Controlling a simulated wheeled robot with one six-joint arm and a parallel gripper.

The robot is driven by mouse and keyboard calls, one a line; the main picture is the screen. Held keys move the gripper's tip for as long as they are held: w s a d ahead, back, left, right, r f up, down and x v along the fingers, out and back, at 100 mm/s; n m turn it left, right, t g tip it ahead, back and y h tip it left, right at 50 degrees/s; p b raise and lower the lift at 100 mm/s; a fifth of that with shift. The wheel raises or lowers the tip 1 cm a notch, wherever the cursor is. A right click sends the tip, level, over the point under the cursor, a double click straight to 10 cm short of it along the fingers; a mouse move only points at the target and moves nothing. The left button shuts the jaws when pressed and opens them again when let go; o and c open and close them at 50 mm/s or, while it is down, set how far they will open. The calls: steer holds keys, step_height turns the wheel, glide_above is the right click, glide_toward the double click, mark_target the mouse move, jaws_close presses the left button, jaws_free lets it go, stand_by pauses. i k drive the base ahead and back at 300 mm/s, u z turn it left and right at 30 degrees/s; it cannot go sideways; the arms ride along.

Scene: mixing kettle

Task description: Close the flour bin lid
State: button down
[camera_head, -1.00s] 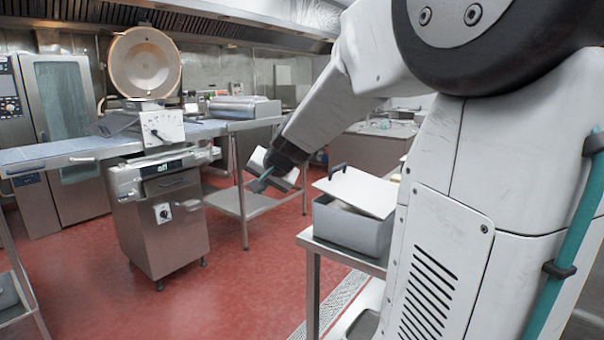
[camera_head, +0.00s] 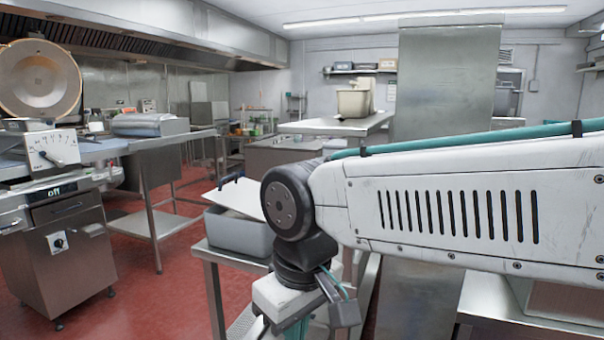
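The flour bin (camera_head: 240,236) is a grey box on a steel table, left of my arm. Its flat white lid (camera_head: 238,198) sits tilted on top, with a dark handle at its upper left edge. My arm hides the right side of the bin and lid. My gripper (camera_head: 296,322) hangs below my wrist at the bottom of the view, in front of and to the right of the bin, apart from the lid. Its fingertips are cut off or hidden, so I cannot tell whether it is open or shut.
The steel table (camera_head: 215,256) bearing the bin has its front edge close to my wrist. A machine with a round bowl (camera_head: 40,78) stands at far left. A beige container (camera_head: 354,101) stands on a back counter. Red floor (camera_head: 145,290) is clear to the left.

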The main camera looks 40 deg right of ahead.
mark_target(242, 195)
steer(key=z, duration=0.25)
steer(key=k, duration=0.45)
steer(key=u, duration=0.7)
steer(key=i, duration=1.55)
steer(key=z, duration=0.4)
